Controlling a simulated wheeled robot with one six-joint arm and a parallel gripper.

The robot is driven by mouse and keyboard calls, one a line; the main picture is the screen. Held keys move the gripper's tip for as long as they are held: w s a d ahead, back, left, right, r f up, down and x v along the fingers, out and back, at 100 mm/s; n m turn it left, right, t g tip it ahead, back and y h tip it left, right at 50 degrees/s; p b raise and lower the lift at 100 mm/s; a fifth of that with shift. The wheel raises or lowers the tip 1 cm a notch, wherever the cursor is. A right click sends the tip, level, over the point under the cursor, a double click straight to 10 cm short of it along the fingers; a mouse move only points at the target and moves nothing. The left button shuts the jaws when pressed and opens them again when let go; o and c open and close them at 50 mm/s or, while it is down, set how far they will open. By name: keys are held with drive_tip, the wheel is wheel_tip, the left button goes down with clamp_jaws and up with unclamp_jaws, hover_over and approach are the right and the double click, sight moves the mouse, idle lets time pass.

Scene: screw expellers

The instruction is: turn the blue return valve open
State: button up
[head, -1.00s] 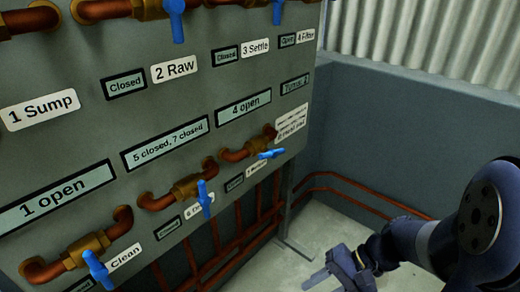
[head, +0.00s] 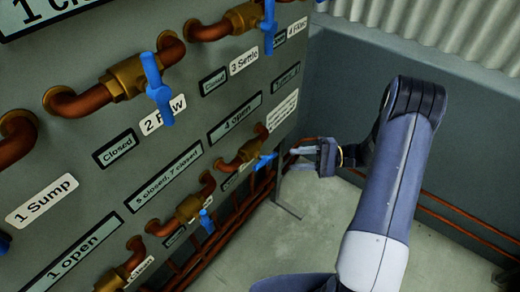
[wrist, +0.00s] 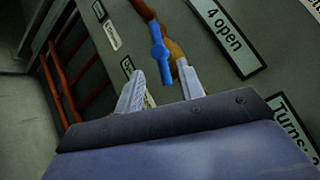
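The blue lever of the lower right valve (head: 265,160), taken as the return valve, sticks out from a brass body on a copper pipe under the "4 open" sign. Its name label is not readable. My gripper (head: 294,159) is just right of this lever, with a small gap showing in the head view. In the wrist view, the blue lever (wrist: 161,60) lies in line with the space between my two pale fingers (wrist: 160,88). The fingers are apart and hold nothing. I cannot tell whether the lever's tip is between them in depth.
More blue-lever valves stick out of the grey panel, such as one by "2 Raw" (head: 155,85) and a lower one (head: 206,221). Copper pipes (head: 460,215) run along the right wall. The floor (head: 310,235) right of the panel is clear.

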sight(264, 160)
drive_tip(key=a, duration=0.3)
drive_tip(key=a+p, duration=0.1)
drive_tip(key=a, duration=0.3)
drive_tip(key=s+a+p, duration=0.1)
drive_tip(key=a, duration=0.2)
drive_tip(key=shift+a, duration=0.2)
clamp_jaws()
